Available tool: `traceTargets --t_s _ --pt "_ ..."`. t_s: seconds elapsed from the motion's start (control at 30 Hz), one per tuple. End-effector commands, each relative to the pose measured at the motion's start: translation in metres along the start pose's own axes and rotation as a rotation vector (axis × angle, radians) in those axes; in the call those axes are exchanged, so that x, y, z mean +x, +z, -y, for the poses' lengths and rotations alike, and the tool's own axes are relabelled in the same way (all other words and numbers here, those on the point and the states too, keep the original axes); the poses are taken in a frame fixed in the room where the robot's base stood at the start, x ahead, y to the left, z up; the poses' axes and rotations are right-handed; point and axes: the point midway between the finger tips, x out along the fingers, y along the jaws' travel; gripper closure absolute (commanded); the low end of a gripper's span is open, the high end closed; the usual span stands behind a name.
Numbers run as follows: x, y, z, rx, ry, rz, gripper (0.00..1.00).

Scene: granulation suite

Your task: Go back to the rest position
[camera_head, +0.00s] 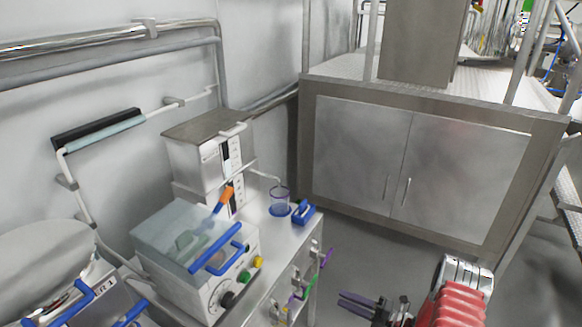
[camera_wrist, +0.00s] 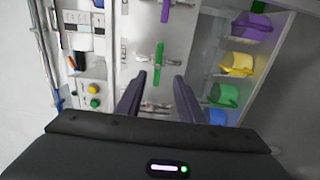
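My gripper (camera_head: 343,301) is at the bottom of the head view, at the end of my red and grey arm. It hangs over the floor, to the right of the bench. Its two dark fingers also show in the wrist view (camera_wrist: 157,84), spread apart with nothing held between them. Beyond them is a front with a green handle (camera_wrist: 159,62) and a purple handle (camera_wrist: 165,11). The fingers look apart from these, though the exact distance cannot be told.
The bench (camera_head: 262,262) carries a lidded box with a blue handle (camera_head: 217,248), a glass beaker (camera_head: 280,200) and a blue object (camera_head: 304,211). A steel cabinet (camera_head: 410,170) stands behind. Coloured bins (camera_wrist: 238,64) are at right in the wrist view. Floor between bench and cabinet is clear.

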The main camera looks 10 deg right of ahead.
Motion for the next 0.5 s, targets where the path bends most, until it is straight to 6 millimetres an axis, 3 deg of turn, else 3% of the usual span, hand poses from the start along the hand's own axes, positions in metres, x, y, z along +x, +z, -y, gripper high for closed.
traceTargets --t_s 0.27,0.5 --pt "0.000 -0.007 0.012 -0.190 -0.044 -0.029 0.66" --pt "-0.005 -0.059 0.040 -0.395 -0.113 -0.177 0.66"
